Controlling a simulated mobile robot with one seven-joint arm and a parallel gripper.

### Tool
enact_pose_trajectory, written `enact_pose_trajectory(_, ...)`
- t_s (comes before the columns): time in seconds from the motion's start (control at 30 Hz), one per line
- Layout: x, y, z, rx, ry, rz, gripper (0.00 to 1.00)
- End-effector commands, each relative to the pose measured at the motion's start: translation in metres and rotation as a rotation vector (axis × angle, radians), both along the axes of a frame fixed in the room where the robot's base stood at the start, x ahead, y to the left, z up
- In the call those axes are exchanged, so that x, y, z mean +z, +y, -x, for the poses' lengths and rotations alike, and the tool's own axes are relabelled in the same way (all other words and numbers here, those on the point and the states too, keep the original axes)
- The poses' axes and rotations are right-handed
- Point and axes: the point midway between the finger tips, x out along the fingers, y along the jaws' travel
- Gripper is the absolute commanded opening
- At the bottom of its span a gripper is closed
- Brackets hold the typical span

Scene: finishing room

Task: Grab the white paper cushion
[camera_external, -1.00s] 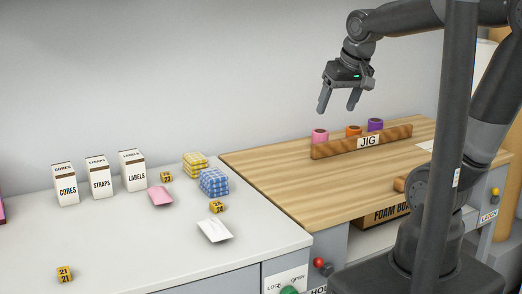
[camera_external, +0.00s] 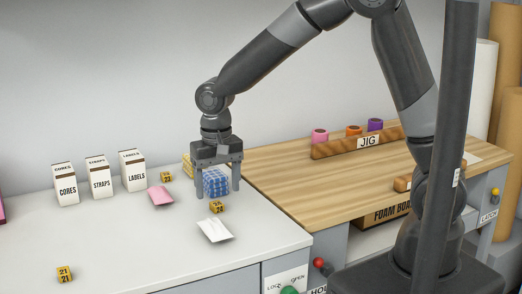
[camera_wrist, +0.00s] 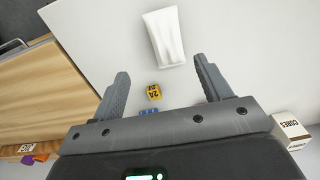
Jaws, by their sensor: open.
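The white paper cushion (camera_external: 215,230) lies flat on the light grey counter near its front edge. It also shows at the top middle of the wrist view (camera_wrist: 165,36), ahead of the fingers. My gripper (camera_external: 218,193) is open and points down above the counter, behind the cushion in the external view. Nothing is held between its fingers (camera_wrist: 162,88). The cushion is apart from both fingers.
A yellow numbered cube (camera_external: 217,207) sits just behind the cushion, with a blue checked bundle (camera_external: 216,182) behind it. A pink packet (camera_external: 160,196), another cube (camera_external: 65,274) and the CORES (camera_external: 66,184), STRAPS and LABELS boxes stand left. The wooden table (camera_external: 300,200) is right.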

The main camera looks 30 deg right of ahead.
Motion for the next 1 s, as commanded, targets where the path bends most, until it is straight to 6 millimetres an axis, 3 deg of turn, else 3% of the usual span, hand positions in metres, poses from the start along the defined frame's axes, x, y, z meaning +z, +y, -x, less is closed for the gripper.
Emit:
enact_pose_trajectory(0.4, -0.054, 0.007, 0.001, -0.001, 0.007, 0.007, 0.71)
enact_pose_trajectory(0.63, -0.07, 0.008, -0.001, -0.001, 0.006, 0.006, 0.71)
enact_pose_trajectory(1.0, -0.112, 0.011, -0.007, -0.001, 0.006, 0.006, 0.71)
